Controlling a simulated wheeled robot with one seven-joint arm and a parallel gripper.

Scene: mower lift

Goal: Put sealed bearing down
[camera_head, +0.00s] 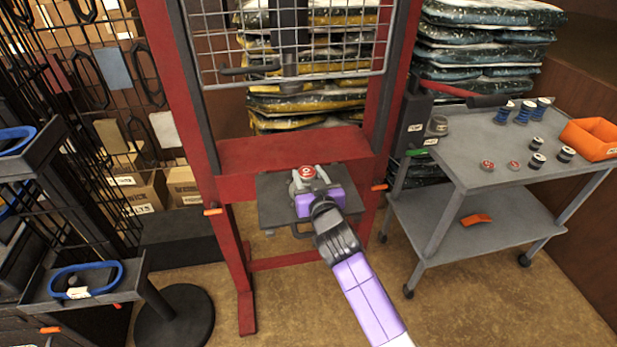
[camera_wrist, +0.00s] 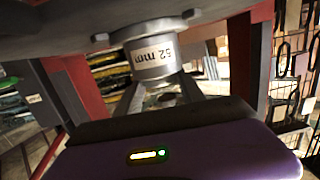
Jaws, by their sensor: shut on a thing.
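The sealed bearing (camera_head: 307,172), with a red face and a white mark, is between the fingers of my gripper (camera_head: 308,179), which is shut on it. It is over the dark plate (camera_head: 268,208) of the red press. In the wrist view, a grey cylinder (camera_wrist: 154,62) labelled 52 mm appears upside down against the dark plate. The two fingers (camera_wrist: 160,97) reach to its open-side end, with the bearing mostly hidden between them. I cannot tell whether the bearing touches the cylinder.
The red press frame (camera_head: 273,150) surrounds the plate, with a wire guard (camera_head: 285,40) above. A grey cart (camera_head: 465,145) at right holds spools, small bearings and an orange bin (camera_head: 590,138).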

